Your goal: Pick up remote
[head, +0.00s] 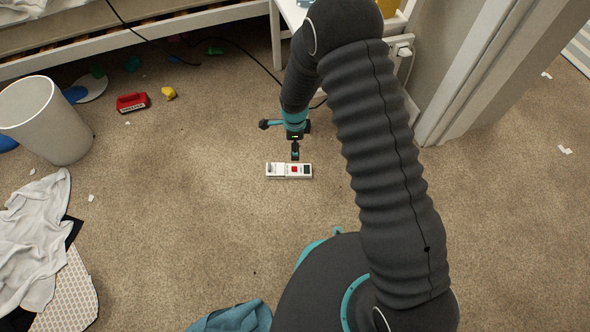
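A small white device with a red button and a dark end, which looks like the remote (290,171), lies flat on the carpet near the middle of the head view. My gripper (295,152) points down right at its far edge, over its middle. The fingers are small and partly dark here, so I cannot tell whether they are open or shut, or whether they touch the remote. The remote appears to rest on the floor.
A white bin (50,125) stands at the left, with a red item (132,102) and a yellow item (169,93) near it. White cloth (35,235) lies at lower left. A dark cable runs behind my gripper. A door frame (470,75) is at right. Carpet around the remote is clear.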

